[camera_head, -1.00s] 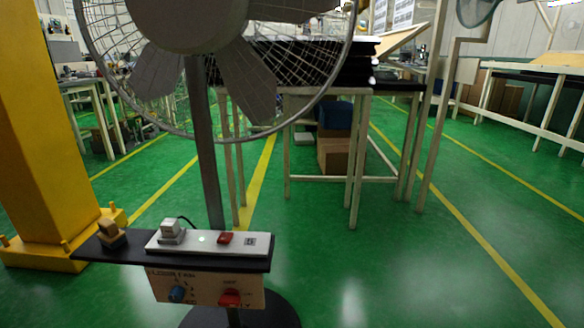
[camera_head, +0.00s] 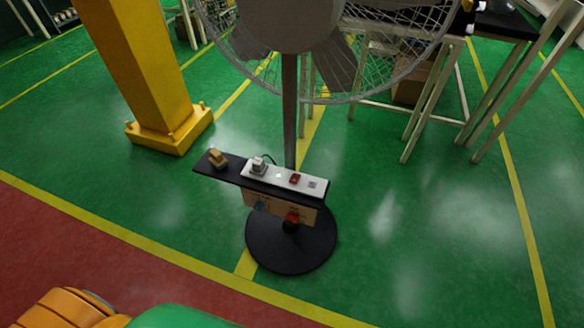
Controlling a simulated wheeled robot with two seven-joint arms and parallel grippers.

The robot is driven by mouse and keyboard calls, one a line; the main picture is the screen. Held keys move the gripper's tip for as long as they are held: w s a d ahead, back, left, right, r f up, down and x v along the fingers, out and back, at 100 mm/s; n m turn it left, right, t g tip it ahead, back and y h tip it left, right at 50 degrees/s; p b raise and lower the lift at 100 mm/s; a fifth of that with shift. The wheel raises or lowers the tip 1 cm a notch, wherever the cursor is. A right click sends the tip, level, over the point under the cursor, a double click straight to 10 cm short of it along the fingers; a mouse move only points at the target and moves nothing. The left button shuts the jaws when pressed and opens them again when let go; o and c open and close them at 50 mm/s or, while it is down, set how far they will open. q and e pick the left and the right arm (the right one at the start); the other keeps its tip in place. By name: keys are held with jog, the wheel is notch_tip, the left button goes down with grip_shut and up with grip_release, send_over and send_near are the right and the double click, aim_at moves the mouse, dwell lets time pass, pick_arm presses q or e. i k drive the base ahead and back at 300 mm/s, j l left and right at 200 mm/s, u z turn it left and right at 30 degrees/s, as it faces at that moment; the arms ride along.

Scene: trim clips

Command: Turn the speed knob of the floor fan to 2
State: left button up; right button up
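The floor fan (camera_head: 289,120) stands ahead of me on a round black base (camera_head: 290,245), its caged head cut off by the top of the view. A black shelf (camera_head: 222,174) crosses its pole, with a wooden control panel (camera_head: 279,207) below. The blue speed knob (camera_head: 259,206) is at the panel's left; its setting is too small to read. A red control (camera_head: 292,217) is at the panel's right. Neither of my grippers is in view.
A white power strip (camera_head: 313,187) with a plug lies on the shelf, beside a small wooden piece (camera_head: 217,158). A yellow column (camera_head: 140,75) stands left of the fan. Tables (camera_head: 435,98) stand behind right. The green floor in front is open.

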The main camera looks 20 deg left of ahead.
aim_at(258, 207)
jog(key=u, duration=0.95)
